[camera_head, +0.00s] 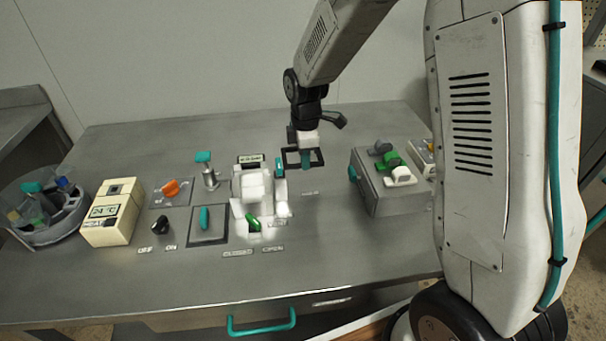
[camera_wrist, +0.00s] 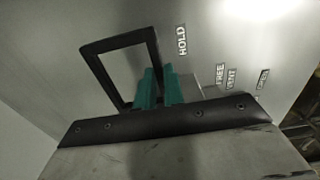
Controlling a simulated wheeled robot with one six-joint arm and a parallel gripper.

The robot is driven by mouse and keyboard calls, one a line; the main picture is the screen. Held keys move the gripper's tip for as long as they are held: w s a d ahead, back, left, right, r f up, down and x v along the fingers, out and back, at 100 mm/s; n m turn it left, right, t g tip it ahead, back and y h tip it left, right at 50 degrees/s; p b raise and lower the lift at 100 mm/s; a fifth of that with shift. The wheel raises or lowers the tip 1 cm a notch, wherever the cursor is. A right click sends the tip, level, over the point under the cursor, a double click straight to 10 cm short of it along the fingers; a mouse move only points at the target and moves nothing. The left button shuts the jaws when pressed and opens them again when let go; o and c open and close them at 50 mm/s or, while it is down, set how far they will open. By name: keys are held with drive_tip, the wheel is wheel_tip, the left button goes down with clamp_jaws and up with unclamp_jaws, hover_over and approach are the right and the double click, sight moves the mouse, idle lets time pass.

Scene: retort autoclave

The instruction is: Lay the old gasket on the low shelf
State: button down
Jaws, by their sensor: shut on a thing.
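My gripper (camera_head: 306,158) is shut on the old gasket (camera_head: 285,158), a black square frame, above the steel table (camera_head: 350,250). In the wrist view, the teal fingers (camera_wrist: 158,88) grip one side of the gasket (camera_wrist: 118,41), and the rest of the frame sticks out to the left. Whether the gasket touches anything below cannot be told. No shelf can be clearly picked out as the low shelf.
A white autoclave model (camera_head: 252,184) stands left of my gripper, with a green lever (camera_head: 253,222). A grey box (camera_head: 392,197) with coloured knobs is at right. A cream display box (camera_head: 112,213) and a round bin (camera_head: 45,212) are at left. The table's front is mostly clear.

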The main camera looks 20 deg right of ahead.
sight(305, 184)
drive_tip(key=shift+f, duration=3.05)
drive_tip(key=c, duration=1.5)
unclamp_jaws()
drive_tip(key=shift+f, duration=0.15)
